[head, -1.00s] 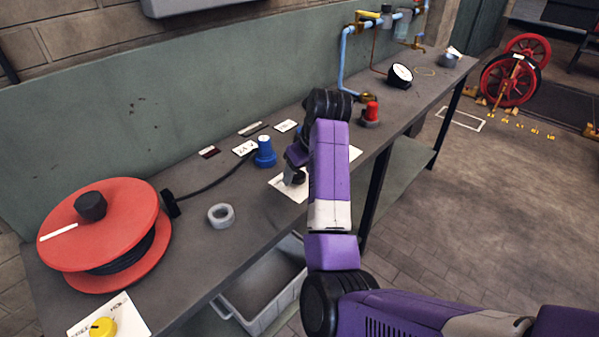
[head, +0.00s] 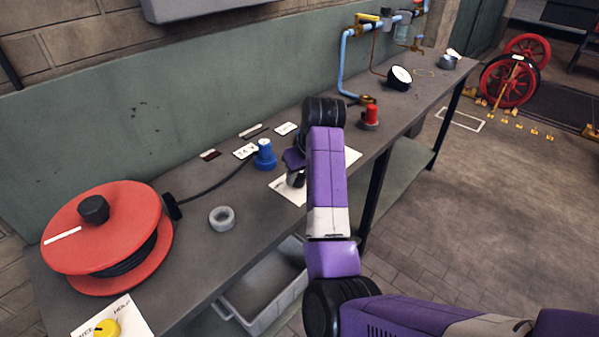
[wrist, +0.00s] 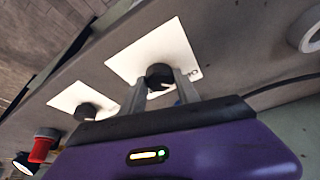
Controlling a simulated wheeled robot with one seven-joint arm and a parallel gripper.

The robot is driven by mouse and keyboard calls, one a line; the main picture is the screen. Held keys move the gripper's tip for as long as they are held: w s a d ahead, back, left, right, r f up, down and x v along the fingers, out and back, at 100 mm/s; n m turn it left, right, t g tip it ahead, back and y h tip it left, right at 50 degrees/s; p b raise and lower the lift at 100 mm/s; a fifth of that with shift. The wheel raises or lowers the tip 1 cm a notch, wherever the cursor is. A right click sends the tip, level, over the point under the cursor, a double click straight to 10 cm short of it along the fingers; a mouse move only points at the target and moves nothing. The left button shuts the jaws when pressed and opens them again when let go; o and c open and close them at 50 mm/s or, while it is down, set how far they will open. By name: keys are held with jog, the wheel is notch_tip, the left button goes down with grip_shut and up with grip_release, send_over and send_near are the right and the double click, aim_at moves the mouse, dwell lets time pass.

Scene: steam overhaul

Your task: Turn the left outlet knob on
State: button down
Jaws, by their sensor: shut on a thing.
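The left outlet knob (wrist: 159,76) is black with a white pointer mark and stands on a white plate (wrist: 140,48) in the wrist view. My gripper (wrist: 160,84) is shut on this knob, one finger on each side. In the head view my gripper (head: 297,179) is low over the left plate (head: 283,189), partly hidden behind my arm. The knob itself is mostly hidden there. A second black knob (wrist: 87,111) stands on its own white plate to the left in the wrist view, clear of my fingers. The writing on the plates is too small to read.
A grey ring (head: 222,217) lies on the bench (head: 190,265). A grey bin (head: 262,300) is below.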

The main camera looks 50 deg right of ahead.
jog(key=m+p, duration=0.1)
jog(key=m+h+p, duration=0.1)
jog(key=m+p, duration=0.1)
jog(key=shift+w+a+r, duration=0.1)
jog(key=shift+a+r, duration=0.05)
jog(key=shift+r, duration=0.1)
jog(key=m+p, duration=0.1)
jog(key=m, duration=0.1)
jog(key=m+g+h+p, duration=0.1)
jog(key=m, duration=0.2)
jog(key=shift+w+f+g+h, duration=0.1)
jog(key=shift+w+g+h, duration=0.05)
jog(key=shift+g+h, duration=0.15)
jog(key=m, duration=0.2)
jog(key=m+g, duration=0.1)
jog(key=m, duration=0.1)
jog(key=shift+w+a+f+g+h, duration=0.1)
jog(key=shift+w+g+h, duration=0.05)
jog(key=shift+g+h, duration=0.15)
jog(key=m+g+b, duration=0.1)
jog(key=m, duration=0.3)
jog(key=shift+g, duration=0.3)
jog(key=shift+m, duration=0.4)
jog(key=c, duration=0.9)
grip_release()
